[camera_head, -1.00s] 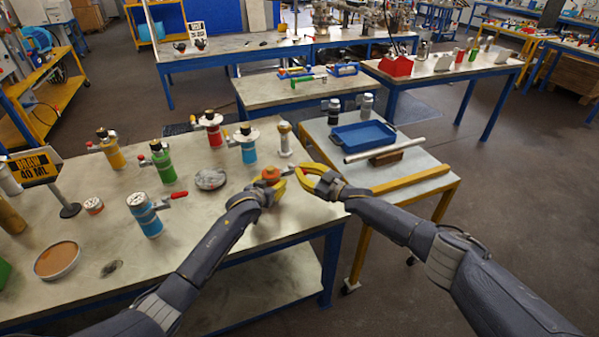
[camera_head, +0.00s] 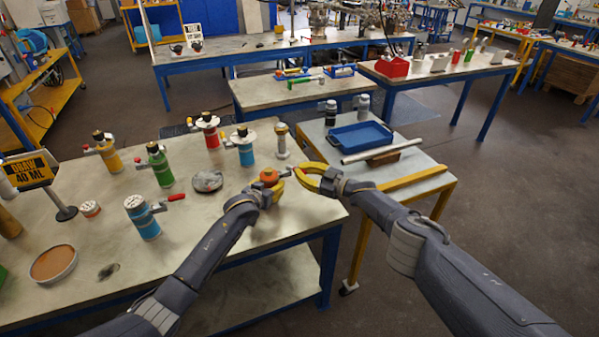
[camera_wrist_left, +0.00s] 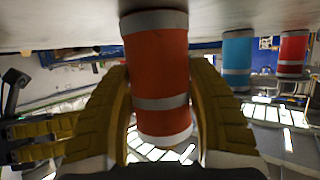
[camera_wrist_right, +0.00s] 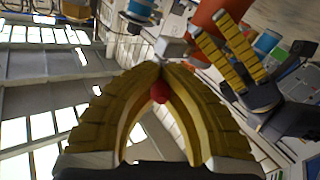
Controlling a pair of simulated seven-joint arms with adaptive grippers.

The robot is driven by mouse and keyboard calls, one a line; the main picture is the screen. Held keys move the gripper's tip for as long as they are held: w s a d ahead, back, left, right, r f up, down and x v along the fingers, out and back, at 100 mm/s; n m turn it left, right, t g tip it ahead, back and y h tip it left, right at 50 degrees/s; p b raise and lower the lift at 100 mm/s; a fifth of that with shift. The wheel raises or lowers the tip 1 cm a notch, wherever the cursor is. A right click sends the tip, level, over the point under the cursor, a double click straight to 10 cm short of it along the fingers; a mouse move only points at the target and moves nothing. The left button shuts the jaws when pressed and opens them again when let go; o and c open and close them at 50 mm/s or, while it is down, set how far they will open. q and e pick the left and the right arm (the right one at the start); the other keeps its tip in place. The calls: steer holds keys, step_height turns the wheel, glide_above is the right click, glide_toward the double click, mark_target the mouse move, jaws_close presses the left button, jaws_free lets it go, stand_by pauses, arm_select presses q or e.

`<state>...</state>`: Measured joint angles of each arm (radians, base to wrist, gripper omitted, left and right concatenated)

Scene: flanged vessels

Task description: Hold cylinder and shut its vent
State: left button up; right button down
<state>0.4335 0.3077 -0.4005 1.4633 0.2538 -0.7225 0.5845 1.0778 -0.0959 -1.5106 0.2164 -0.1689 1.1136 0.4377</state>
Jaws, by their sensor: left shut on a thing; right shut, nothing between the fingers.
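The orange cylinder (camera_wrist_left: 158,75) with grey bands is upright between the yellow fingers of my left gripper (camera_wrist_left: 158,105), which is shut on it. In the head view only its orange top (camera_head: 269,175) shows above my left gripper (camera_head: 272,188), near the table's right edge. My right gripper (camera_head: 298,172) is shut and empty, just right of the cylinder. In the right wrist view its fingertips (camera_wrist_right: 160,68) meet beside a small grey block (camera_wrist_right: 171,48), with a red tip (camera_wrist_right: 159,92) showing between the fingers. The orange cylinder (camera_wrist_right: 207,22) stands behind. Contact with the vent's lever cannot be told.
A blue-and-white vessel (camera_head: 246,150), a red one (camera_head: 210,135), a green one (camera_head: 160,168) and a silver post (camera_head: 282,143) stand behind. Another blue vessel (camera_head: 142,218) is at left. A side table with a blue tray (camera_head: 360,137) is at right.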

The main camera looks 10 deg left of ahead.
stand_by(0.4)
steer(key=c, duration=1.3)
jaws_free()
steer(key=shift+d, duration=0.2)
steer(key=shift+s+d+f, duration=0.1)
steer(key=shift+s+d, duration=0.1)
steer(key=shift+d, duration=0.35)
steer(key=shift+s+d, duration=0.2)
steer(key=shift+d, duration=0.2)
steer(key=shift+v, duration=4.8)
